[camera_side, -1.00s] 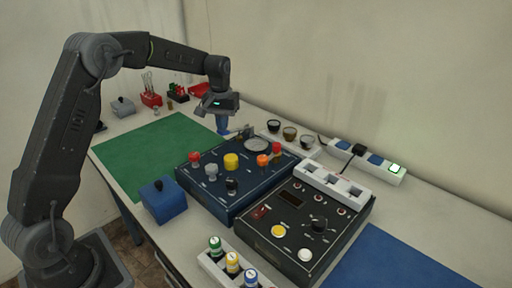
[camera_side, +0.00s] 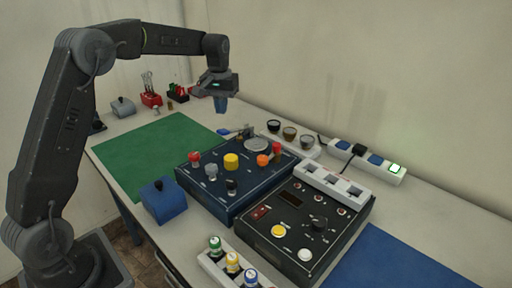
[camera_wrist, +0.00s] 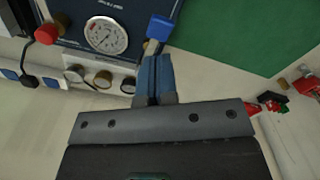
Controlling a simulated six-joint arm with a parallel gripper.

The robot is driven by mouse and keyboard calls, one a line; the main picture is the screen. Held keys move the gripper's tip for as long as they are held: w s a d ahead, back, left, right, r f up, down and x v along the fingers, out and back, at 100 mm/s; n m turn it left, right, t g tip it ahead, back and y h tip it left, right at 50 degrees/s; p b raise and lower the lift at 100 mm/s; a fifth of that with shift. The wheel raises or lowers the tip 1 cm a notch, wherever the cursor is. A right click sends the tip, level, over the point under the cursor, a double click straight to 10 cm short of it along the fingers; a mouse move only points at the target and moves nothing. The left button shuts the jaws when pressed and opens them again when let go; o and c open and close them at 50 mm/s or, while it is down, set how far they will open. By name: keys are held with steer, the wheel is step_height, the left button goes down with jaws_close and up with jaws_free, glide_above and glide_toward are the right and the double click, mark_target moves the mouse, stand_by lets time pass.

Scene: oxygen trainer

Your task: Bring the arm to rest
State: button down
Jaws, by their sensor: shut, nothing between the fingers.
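My gripper (camera_side: 220,106) hangs above the back of the table, fingers pointing down, in the side view. In the wrist view its blue fingers (camera_wrist: 152,75) are together with nothing between them. Below it, at the back edge of the dark blue panel (camera_side: 212,190), is a blue-handled lever (camera_side: 226,132) beside a round gauge (camera_side: 257,145). The blue handle also shows in the wrist view (camera_wrist: 161,27), just past the fingertips in the picture, and the gauge (camera_wrist: 106,36) lies to its left. In the side view the gripper is clearly apart from the panel.
A green mat (camera_side: 150,150) lies left of the panel, mostly bare. A blue box (camera_side: 163,202) stands in front, a black control box (camera_side: 290,240) to the right. A white holder with several dark-topped cups and a power strip (camera_side: 368,160) line the back. Red racks (camera_side: 151,99) stand at the back left.

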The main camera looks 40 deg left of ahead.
steer(key=shift+r, duration=0.8)
steer(key=s+d+r+m+t, duration=0.1)
steer(key=s+d+r+m, duration=0.1)
steer(key=s+d+r, duration=0.4)
steer(key=s+d+r+m+t, duration=0.15)
steer(key=s+d, duration=0.25)
steer(key=s, duration=0.4)
steer(key=s+d+f+m+t, duration=0.1)
steer(key=s+d+f, duration=0.1)
steer(key=s, duration=0.6)
steer(key=s+d+f+m+t, duration=0.1)
steer(key=s+d+f+t, duration=0.1)
steer(key=s, duration=0.6)
steer(key=shift+d, duration=0.9)
steer(key=c, duration=1.8)
jaws_free()
steer(key=shift+r+m, duration=0.1)
steer(key=shift+m, duration=0.15)
